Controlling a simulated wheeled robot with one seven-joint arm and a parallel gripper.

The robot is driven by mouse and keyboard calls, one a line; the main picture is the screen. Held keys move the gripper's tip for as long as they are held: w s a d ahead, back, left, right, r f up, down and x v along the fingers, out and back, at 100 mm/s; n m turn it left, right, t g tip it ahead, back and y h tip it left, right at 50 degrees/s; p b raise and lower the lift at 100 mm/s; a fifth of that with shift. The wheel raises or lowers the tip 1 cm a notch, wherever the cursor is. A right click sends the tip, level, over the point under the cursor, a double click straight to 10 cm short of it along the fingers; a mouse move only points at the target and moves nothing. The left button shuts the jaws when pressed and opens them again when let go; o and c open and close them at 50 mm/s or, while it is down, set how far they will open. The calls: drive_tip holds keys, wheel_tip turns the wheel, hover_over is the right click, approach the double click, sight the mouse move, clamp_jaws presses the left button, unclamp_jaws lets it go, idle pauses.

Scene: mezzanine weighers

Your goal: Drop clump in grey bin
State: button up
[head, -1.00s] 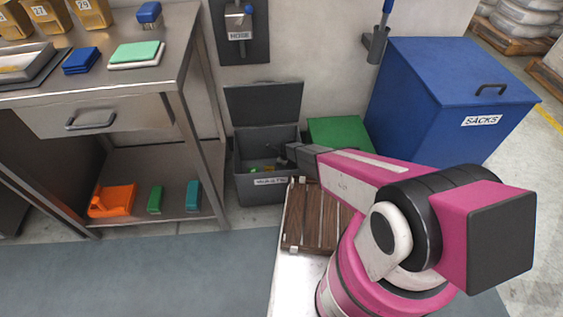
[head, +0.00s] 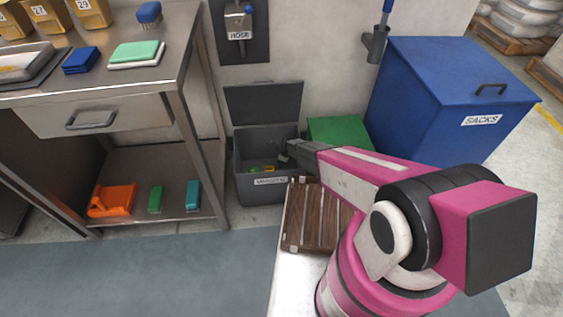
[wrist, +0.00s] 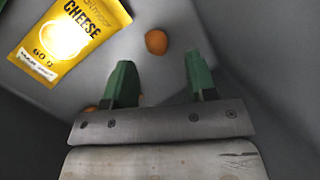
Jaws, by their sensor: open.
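The grey bin (head: 265,187) stands on the floor against the wall with its lid (head: 264,103) open. My gripper (wrist: 161,75) is open inside or just over the bin, its green fingers apart with nothing between them. In the head view its end shows at the bin's right rim. In the wrist view a round orange-brown clump (wrist: 156,42) lies on the bin's grey floor beyond the fingertips. More orange bits show beside the left finger, partly hidden. A yellow cheese packet (wrist: 68,38) lies at the upper left.
A steel bench (head: 150,118) with a lower shelf stands left of the bin. A green box (head: 335,130) and a blue sacks bin (head: 450,95) stand to the right. A brown slatted crate (head: 311,222) is in front, beside my arm.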

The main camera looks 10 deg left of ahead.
drive_tip(key=v, duration=0.9)
drive_tip(key=shift+r, duration=0.35)
drive_tip(key=shift+d, duration=0.1)
idle(0.3)
